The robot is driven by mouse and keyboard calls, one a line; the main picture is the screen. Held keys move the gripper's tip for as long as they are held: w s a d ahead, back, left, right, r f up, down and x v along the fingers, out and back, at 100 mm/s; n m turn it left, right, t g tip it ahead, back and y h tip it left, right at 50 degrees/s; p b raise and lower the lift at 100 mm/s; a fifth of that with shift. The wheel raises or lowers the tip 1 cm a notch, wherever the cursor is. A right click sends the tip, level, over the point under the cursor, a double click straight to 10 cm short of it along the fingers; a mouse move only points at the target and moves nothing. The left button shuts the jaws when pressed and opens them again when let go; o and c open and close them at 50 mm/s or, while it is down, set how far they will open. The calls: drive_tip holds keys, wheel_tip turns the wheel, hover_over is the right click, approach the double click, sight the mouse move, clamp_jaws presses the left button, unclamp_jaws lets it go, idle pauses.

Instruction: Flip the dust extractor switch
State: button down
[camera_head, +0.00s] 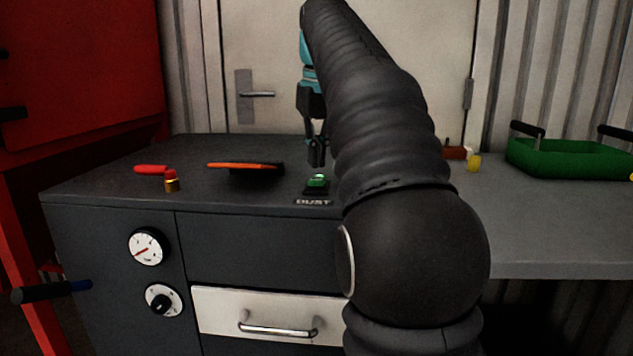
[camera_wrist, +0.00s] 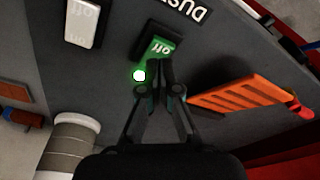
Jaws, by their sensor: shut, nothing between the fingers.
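The dust extractor switch (camera_head: 318,181) is a small green rocker on the dark bench top, behind a plate lettered DUST (camera_head: 313,202). In the wrist view the green rocker (camera_wrist: 161,45) reads "off" and sits in a black housing, with a lit green-white lamp (camera_wrist: 139,76) beside it. My gripper (camera_head: 316,165) points down just above the switch, fingers together and empty. In the wrist view the closed fingertips (camera_wrist: 160,66) overlap the rocker's near edge. I cannot tell whether they touch it.
A white rocker switch (camera_wrist: 82,24) sits near the green one. An orange slatted piece (camera_wrist: 245,94) lies beside the gripper. A green tray (camera_head: 570,160) stands far right. My arm hides the bench's middle.

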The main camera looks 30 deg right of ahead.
sight(316, 180)
drive_tip(key=shift+f+b, duration=0.95)
drive_tip(key=shift+f, duration=0.45)
idle(0.8)
drive_tip(key=shift+r, duration=0.1)
drive_tip(key=shift+r+p, duration=2.2)
drive_tip(key=shift+r, duration=1.25)
drive_tip(key=shift+a, duration=0.1)
